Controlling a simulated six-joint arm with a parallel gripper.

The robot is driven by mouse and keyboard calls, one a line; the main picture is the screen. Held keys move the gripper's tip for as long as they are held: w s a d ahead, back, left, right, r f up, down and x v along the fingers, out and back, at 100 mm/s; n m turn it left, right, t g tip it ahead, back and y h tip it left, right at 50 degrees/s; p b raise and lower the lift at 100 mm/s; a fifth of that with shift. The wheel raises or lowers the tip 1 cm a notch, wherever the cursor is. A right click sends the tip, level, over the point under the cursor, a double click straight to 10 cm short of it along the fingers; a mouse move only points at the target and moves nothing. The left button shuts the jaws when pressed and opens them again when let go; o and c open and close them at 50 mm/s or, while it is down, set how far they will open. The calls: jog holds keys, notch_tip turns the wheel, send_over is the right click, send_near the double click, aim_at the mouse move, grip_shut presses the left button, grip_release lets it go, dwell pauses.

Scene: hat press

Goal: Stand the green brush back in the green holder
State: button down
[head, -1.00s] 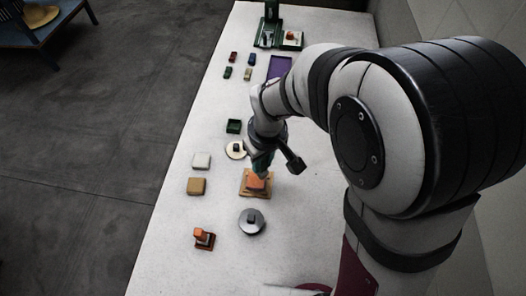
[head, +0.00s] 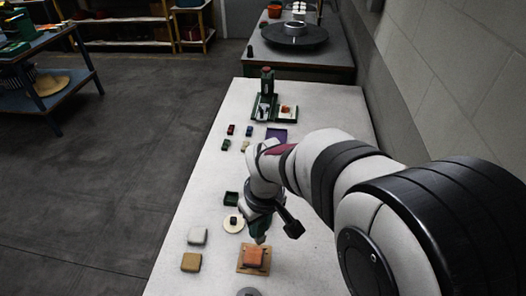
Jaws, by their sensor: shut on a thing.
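My gripper (head: 261,238) points down over the white table, between a round cream disc with a dark knob (head: 233,223) and an orange block on a wooden board (head: 253,257). It is shut on a dark green thing (head: 259,222), which I take to be the green brush; it is small and mostly hidden by the gripper. The green holder (head: 231,198) is a small, open, dark green box. It stands up and to the left of my gripper in the head view, just behind the cream disc, and looks empty.
A white block (head: 197,236) and a tan block (head: 191,262) lie to the left. Several small coloured blocks (head: 231,130), a purple tray (head: 277,134) and a green press-like stand (head: 266,82) are farther back. A grey disc (head: 249,292) is cut off at the bottom.

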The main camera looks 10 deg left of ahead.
jog(key=w+m, duration=0.3)
jog(key=w, duration=1.4)
send_over(231, 199)
notch_tip(231, 199, down, 6)
jog(key=f, duration=0.3)
jog(key=shift+s+d+f+m, duration=0.1)
jog(key=shift+s+f+m, duration=0.1)
jog(key=shift+s+m, duration=0.1)
jog(key=shift+f, duration=0.4)
jog(key=shift+f, duration=0.15)
jog(key=c, duration=0.7)
grip_release()
jog(key=shift+c, duration=0.2)
